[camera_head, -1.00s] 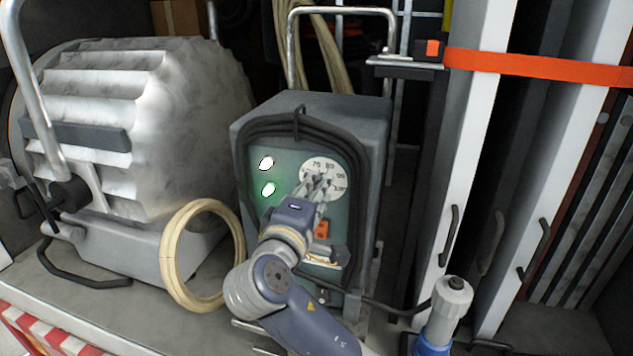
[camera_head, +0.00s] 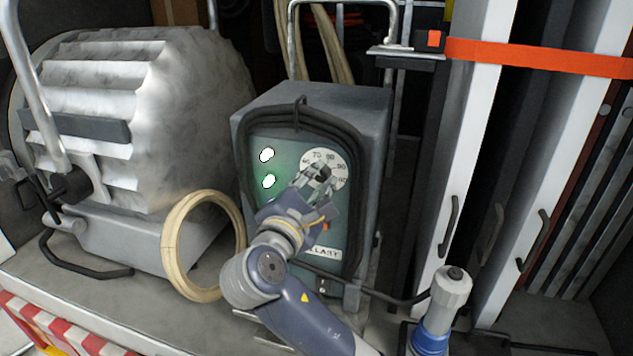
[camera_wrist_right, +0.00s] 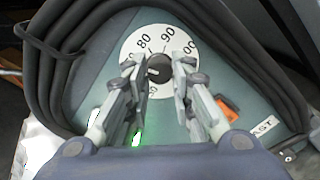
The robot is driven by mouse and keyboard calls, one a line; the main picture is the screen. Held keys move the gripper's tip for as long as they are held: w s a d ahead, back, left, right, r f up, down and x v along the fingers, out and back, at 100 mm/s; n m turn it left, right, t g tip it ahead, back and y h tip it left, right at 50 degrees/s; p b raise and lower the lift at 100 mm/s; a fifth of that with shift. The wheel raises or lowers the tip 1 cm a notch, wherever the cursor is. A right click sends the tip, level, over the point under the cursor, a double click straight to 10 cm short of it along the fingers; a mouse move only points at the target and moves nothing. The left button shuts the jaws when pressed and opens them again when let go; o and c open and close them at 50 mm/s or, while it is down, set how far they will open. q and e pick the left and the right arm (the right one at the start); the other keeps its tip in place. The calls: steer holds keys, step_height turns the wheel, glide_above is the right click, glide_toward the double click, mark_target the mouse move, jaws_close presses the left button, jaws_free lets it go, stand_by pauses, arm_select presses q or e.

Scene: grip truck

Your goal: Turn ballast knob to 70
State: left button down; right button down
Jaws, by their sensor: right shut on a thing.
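The grey ballast box (camera_head: 355,105) stands in the middle of the head view, with a green front panel. A round white dial (camera_head: 338,163) with numbers is on the panel; it fills the top middle of the right wrist view (camera_wrist_right: 128,60). The dark ballast knob (camera_wrist_right: 160,66) sits at its centre. My right gripper (camera_head: 319,178) is at the dial, its fingers (camera_wrist_right: 156,80) shut on the knob from both sides. My left gripper is out of view.
Black cable (camera_head: 303,118) loops around the panel. Two lit lamps (camera_head: 268,181) and an orange switch (camera_wrist_right: 228,107) are near the dial. A large grey lamp housing (camera_head: 150,110) and a cream cable coil (camera_head: 172,240) stand at left. White uprights (camera_head: 465,150) stand at right.

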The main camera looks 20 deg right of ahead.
steer(key=shift+f+n, duration=0.15)
steer(key=shift+n, duration=0.55)
steer(key=c, duration=1.4)
jaws_free()
steer(key=shift+a, duration=0.1)
steer(key=shift+o, duration=0.2)
steer(key=v, duration=0.7)
steer(key=shift+a, duration=0.25)
steer(key=shift+s, duration=0.1)
